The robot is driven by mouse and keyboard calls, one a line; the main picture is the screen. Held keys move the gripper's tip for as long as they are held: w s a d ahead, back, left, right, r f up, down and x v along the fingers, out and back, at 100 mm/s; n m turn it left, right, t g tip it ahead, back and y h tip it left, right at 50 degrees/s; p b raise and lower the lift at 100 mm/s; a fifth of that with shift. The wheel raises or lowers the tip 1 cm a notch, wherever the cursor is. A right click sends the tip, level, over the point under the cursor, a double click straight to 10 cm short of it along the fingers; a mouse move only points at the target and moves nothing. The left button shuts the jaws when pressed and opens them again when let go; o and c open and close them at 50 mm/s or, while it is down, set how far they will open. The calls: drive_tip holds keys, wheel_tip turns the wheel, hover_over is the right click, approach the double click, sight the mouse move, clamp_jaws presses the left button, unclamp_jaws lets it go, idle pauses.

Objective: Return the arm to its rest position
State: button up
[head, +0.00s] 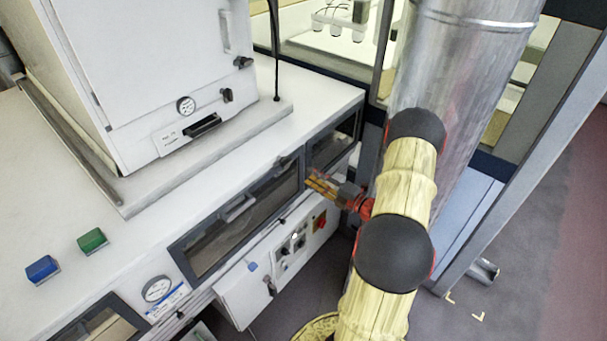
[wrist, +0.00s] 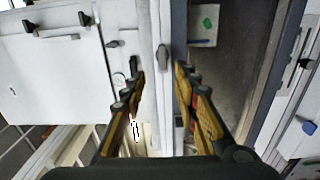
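My gripper (head: 312,182) is at the end of my yellow arm, which reaches in from the lower right in the head view. It is in front of the far end of the white machine, near its dark-framed windows. In the wrist view, the two yellow-padded fingers of my gripper (wrist: 160,76) stand apart, with nothing held between them. Beyond the gap is a white upright edge with a small handle (wrist: 163,57). Whether the fingers touch the machine cannot be told.
A white cabinet (head: 165,70) stands on the machine top (head: 135,240). A green block (head: 91,240) and a blue block (head: 42,269) lie nearby. A metal duct (head: 465,80) and grey post (head: 545,150) stand close to my arm. Floor (head: 535,255) is clear at right.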

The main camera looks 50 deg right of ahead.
drive_tip(key=shift+s, duration=0.5)
idle(0.3)
